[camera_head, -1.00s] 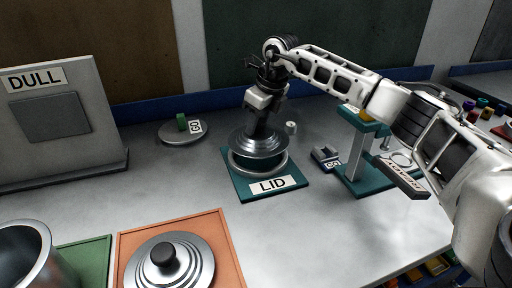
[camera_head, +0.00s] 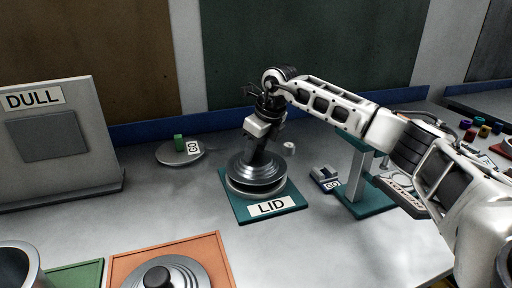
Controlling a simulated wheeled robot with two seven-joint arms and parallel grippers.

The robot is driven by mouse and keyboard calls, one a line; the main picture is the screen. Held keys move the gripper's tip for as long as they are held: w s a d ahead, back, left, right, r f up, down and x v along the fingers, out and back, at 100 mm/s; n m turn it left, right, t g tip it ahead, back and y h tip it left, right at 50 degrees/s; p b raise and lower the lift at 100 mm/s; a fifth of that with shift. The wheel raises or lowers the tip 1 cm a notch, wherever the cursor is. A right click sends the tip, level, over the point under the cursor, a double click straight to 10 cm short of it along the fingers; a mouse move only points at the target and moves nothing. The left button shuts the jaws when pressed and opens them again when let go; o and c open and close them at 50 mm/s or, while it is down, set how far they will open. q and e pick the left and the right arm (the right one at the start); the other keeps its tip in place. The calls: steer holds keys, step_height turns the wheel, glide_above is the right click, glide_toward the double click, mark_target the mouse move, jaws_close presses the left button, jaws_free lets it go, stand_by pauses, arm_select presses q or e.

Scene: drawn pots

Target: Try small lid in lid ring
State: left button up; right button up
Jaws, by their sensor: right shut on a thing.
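The small lid (camera_head: 257,170) is a round silver lid with stepped rings. It sits level at the lid ring (camera_head: 238,188), a pale ring on a green board labelled LID (camera_head: 272,207). Whether the lid rests fully in the ring or just above it I cannot tell. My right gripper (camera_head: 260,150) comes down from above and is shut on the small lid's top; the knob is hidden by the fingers. My left gripper is not in view.
A larger silver lid with a black knob (camera_head: 157,277) lies on an orange board (camera_head: 213,250) at the front. A metal pot (camera_head: 18,268) stands front left. A DULL panel (camera_head: 55,140), a grey disc (camera_head: 172,158) and a green stand (camera_head: 362,205) surround the LID board.

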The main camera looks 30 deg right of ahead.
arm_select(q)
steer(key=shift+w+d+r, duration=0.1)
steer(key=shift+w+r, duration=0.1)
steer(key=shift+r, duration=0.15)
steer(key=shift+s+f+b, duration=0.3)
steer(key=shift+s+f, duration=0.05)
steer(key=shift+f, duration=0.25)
arm_select(e)
steer(key=shift+f, duration=0.55)
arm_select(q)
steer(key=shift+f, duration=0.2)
arm_select(e)
steer(key=shift+f, duration=0.45)
steer(key=o, duration=1.2)
arm_select(q)
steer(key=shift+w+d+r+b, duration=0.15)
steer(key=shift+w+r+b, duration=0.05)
steer(key=shift+b, duration=0.5)
arm_select(e)
steer(key=v, duration=1.6)
